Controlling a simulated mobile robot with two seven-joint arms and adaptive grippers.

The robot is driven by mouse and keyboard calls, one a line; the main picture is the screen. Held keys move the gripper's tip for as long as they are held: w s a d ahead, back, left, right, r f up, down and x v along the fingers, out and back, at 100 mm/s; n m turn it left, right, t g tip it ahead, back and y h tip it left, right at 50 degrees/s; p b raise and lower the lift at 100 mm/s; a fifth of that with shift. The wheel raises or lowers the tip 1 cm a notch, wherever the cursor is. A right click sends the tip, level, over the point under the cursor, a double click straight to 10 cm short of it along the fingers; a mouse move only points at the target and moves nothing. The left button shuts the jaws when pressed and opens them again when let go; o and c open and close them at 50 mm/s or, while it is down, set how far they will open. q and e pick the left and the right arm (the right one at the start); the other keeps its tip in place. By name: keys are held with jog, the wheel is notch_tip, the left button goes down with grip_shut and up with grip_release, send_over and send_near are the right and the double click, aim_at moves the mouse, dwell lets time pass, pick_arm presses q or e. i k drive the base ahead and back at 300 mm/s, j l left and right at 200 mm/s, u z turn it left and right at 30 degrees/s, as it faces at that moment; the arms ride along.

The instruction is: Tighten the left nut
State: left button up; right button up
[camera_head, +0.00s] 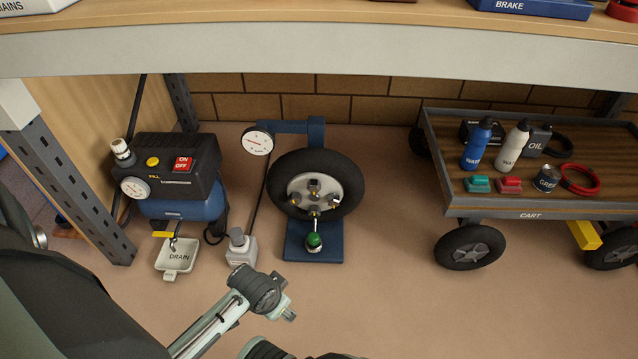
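A black tyre (353,182) with a pale hub (325,182) stands upright on a blue stand (330,252). Several dark nuts sit on the hub. The left nut (296,199) is at the hub's left side, with nothing of mine touching it. A green knob (314,240) on a thin pale shaft is in front of the lower hub; whether the shaft touches the bottom nut is unclear. My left arm comes in from the lower left and ends near a pale tip (288,313), below and apart from the wheel. Its fingers cannot be made out. My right gripper is not seen.
A compressor (182,208) with a red switch and a drain tray (176,260) stand left of the wheel. A gauge (258,141) is at the wheel's upper left, a grey box (241,250) below. A cart (530,214) loaded with bottles is right. A bench edge (320,50) crosses above.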

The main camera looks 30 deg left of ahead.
aim_at(294, 198)
jog(key=u, duration=1.15)
